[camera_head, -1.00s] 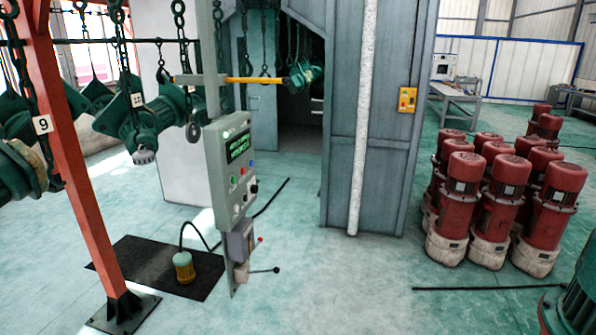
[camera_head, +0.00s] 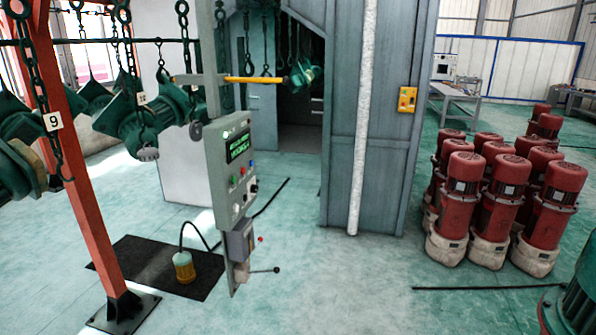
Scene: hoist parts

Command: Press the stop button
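A grey control panel (camera_head: 232,180) stands upright left of the middle, with a lit green display (camera_head: 238,148) near its top. Below the display are several small buttons, among them a red button (camera_head: 243,171), a green one (camera_head: 234,181) and a blue one (camera_head: 235,194). Which of them is the stop button cannot be read. Neither of my grippers shows in the head view.
Several red motors (camera_head: 500,200) stand grouped on the right. A red post (camera_head: 82,190) and hanging green hoist parts (camera_head: 150,125) with chains fill the left. A black mat (camera_head: 140,260) lies left of the panel. The floor in front of the cabinet is clear.

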